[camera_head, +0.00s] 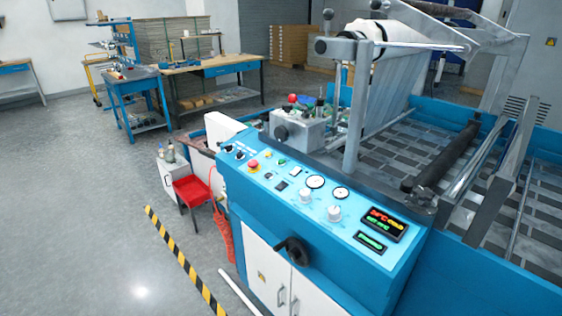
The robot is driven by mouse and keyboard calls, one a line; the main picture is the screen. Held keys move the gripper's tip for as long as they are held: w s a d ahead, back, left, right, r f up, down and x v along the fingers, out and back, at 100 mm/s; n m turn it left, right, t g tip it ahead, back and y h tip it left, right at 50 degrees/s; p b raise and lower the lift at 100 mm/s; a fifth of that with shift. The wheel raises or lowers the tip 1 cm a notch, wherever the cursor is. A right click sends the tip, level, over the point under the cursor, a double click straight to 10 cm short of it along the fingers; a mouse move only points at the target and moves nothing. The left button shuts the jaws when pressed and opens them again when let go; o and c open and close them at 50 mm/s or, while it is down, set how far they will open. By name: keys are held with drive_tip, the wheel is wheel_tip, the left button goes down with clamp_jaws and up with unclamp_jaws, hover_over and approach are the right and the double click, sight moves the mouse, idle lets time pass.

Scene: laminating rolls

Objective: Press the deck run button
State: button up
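The blue control panel (315,205) of the laminating machine slopes toward me in the centre. A red mushroom button (253,165) on a yellow base sits at its upper left. A small green button (282,161) lies to the right of it. Small dark switches (238,153) are at the far left, and a black rocker (281,186) is near the middle. The labels are too small to read, so I cannot tell which control is the deck run button. My gripper is not in view.
Two round gauges (315,181), white knobs (334,213) and a lit display (382,224) are also on the panel. A red stool (192,190) stands left of the machine. Floor beyond the striped tape (184,262) is open.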

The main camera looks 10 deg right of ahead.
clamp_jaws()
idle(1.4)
